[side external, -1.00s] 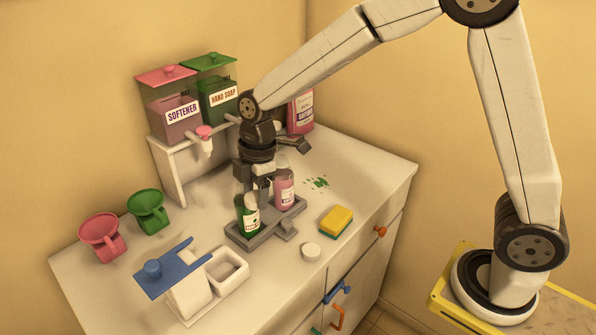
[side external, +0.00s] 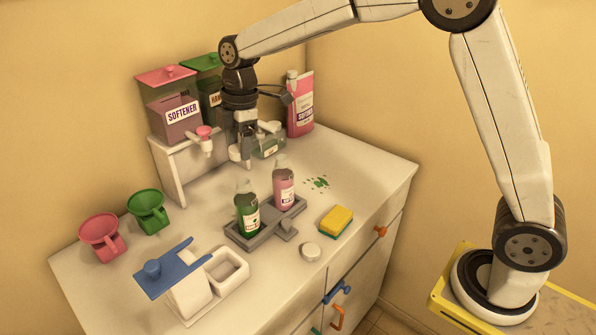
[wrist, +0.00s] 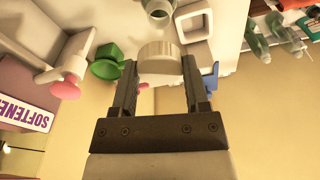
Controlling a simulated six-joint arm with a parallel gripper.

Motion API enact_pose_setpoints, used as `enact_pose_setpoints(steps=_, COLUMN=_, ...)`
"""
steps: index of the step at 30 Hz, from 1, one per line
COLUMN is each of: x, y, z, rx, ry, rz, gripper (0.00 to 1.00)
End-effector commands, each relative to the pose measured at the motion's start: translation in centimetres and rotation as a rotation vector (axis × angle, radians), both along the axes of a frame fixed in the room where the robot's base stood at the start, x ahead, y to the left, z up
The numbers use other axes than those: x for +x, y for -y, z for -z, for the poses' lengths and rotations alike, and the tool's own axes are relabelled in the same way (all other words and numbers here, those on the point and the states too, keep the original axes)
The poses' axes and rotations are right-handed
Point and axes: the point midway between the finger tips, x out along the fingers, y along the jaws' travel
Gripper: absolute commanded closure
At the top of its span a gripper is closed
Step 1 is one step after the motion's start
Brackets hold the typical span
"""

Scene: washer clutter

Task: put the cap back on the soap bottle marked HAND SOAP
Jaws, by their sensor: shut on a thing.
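My gripper (wrist: 158,75) is shut on a round cream-white cap (wrist: 158,62), held between its fingertips in the wrist view. In the side view my gripper (side external: 241,158) is above the back of the counter, in front of the dispensers. The green dispenser (side external: 207,90) behind my gripper has a mostly covered label. Another white cap (side external: 311,251) lies on the counter.
The SOFTENER dispenser (side external: 172,112) stands on a white shelf (side external: 172,172) at the back left. A tall pink bottle (side external: 300,105) is behind my gripper. A yellow sponge (side external: 337,221) lies right of the tray. Pink and green cups (side external: 148,208) and a blue lever (side external: 165,270) are left.

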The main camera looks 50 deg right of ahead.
Motion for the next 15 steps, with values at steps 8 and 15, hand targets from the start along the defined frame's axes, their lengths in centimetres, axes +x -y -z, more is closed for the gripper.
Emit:
enact_pose_setpoints(steps=8, x=0.0, y=0.0, z=1.3, rx=0.0, ry=-0.002, rz=0.0, gripper=0.95)
enact_pose_setpoints(steps=15, x=0.0, y=0.0, z=2.9, rx=0.0, ry=-0.001, rz=0.0, gripper=0.95)
